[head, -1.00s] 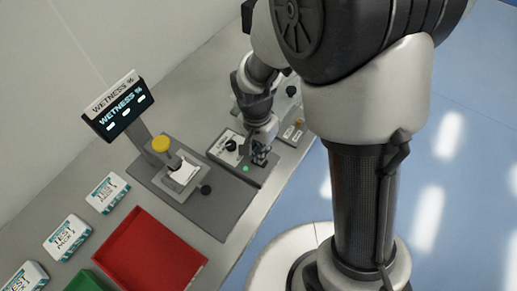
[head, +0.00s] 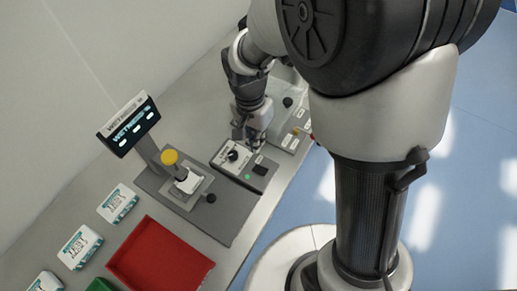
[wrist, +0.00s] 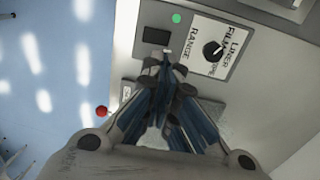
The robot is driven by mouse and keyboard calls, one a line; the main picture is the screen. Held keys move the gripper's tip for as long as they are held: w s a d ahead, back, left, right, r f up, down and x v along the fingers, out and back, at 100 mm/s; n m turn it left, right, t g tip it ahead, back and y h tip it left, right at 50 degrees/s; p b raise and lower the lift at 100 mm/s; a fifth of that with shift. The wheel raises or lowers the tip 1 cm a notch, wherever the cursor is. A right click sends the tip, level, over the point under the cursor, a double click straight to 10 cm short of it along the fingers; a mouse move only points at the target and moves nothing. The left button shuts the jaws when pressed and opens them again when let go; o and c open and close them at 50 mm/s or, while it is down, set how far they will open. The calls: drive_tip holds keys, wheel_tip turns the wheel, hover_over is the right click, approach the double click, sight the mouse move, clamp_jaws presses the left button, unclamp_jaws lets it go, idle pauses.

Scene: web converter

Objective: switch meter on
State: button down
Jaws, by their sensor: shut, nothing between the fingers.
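The meter's display (head: 130,126) is lit with "WETNESS" and several white dashes, on a post at the left in the head view. The meter's control box (head: 219,161) has a black range knob (wrist: 212,49) on a white label (wrist: 218,66), a lit green lamp (wrist: 176,18) and a dark rectangular switch (wrist: 156,36). My gripper (wrist: 168,54) is shut and empty, with its tips close beside the switch in the wrist view. I cannot tell whether they touch it. In the head view my gripper (head: 257,150) is at the box's far right edge and the switch (head: 260,170) is uncovered.
White test packs (head: 118,203) and a red tray (head: 160,259) lie nearer on the bench. Another panel with a black knob (head: 287,102) is behind my gripper. A red ball (wrist: 101,112) shows beside the bench.

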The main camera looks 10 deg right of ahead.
drive_tip(key=r, duration=0.4)
drive_tip(key=shift+w+a+r+p, duration=0.15)
drive_tip(key=shift+w+a+p, duration=0.15)
drive_tip(key=shift+a+p, duration=0.05)
drive_tip(key=s+d+r+n+t+b, duration=0.2)
drive_tip(key=s+d+r, duration=0.3)
drive_tip(key=s, duration=0.3)
drive_tip(key=s+d+r+n+t+b, duration=0.2)
drive_tip(key=s+d+r+n, duration=0.3)
drive_tip(key=s, duration=0.3)
drive_tip(key=shift+s+r+n+t+y, duration=0.2)
drive_tip(key=shift+r+n+t+y, duration=0.15)
drive_tip(key=shift+t, duration=0.25)
drive_tip(key=c, duration=2.4)
unclamp_jaws()
drive_tip(key=shift+d, duration=0.1)
